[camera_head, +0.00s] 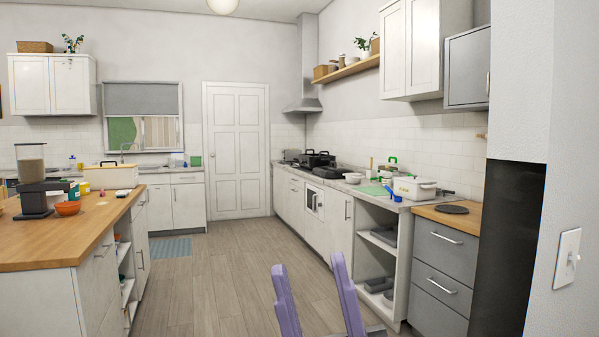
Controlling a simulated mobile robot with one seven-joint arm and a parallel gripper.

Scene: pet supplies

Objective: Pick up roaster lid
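My gripper (308,262) shows at the bottom centre, its two purple fingers apart with only floor visible between them. It is far from the counters. A black roaster-like vessel (318,159) stands on the right-hand counter, towards the range hood. Its top may be the roaster lid, but it is too small to tell lid from body. A dark flat round piece (452,209) lies on the wooden counter at the near right; I cannot tell whether it is a lid. A white pot (414,188) stands just beyond it.
A wooden-topped island (60,244) with a grinder-like appliance (33,180) and orange bowl (68,208) stands at left. The right counter carries several small items. Open wood floor (220,275) runs between them to a white door (236,150). A wall edge stands at near right.

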